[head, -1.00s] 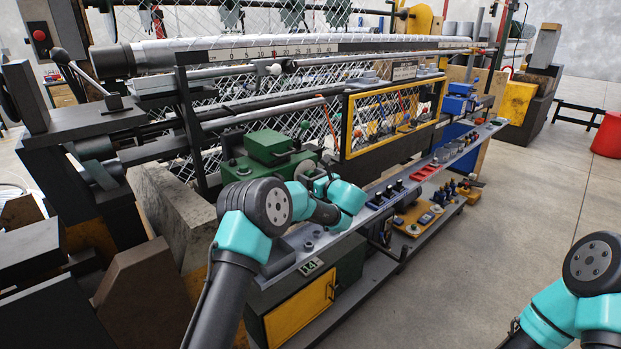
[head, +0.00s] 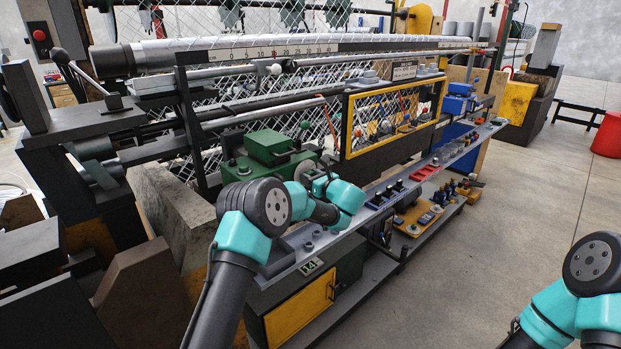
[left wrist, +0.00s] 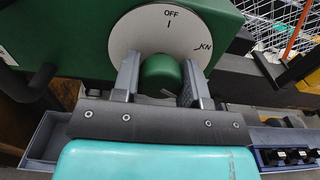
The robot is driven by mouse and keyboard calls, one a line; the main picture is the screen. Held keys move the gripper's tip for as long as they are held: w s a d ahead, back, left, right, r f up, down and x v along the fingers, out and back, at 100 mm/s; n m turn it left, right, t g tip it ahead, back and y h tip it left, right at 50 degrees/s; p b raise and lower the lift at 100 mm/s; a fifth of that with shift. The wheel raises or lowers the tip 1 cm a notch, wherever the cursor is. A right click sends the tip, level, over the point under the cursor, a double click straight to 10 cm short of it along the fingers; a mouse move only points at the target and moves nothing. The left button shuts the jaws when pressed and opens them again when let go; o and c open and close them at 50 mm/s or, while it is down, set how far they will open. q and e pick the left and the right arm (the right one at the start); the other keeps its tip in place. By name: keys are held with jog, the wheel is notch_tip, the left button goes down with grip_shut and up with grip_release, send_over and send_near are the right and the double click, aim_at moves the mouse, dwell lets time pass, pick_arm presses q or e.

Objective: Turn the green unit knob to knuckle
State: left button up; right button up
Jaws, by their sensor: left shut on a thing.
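The green unit (head: 268,158) stands on the machine's front, left of the yellow-framed mesh window. In the left wrist view its round green knob (left wrist: 160,76) sits on a white dial (left wrist: 128,42) marked OFF at the top, with a line under it, and KN at the right. My left gripper (left wrist: 157,84) is shut on the knob, one grey finger on each side. A short light line shows low on the knob; which mark the knob points to I cannot tell. In the head view my left arm hides the knob. My right gripper is out of view.
A grey shelf (head: 318,243) with small parts runs along the machine front below my left arm. A yellow-framed window (head: 348,127) stands to the right of the unit. A yellow-doored cabinet (head: 298,309) is below. Open floor lies at the right, with a red bin (head: 607,135).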

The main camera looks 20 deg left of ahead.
pick_arm(q)
jog(key=shift+n, duration=0.5)
jog(key=n, duration=1)
jog(key=shift+n, duration=0.4)
jog(key=o, duration=0.9)
jog(key=shift+d, duration=0.1)
jog(key=v, duration=1.7)
jog(key=shift+d, duration=0.2)
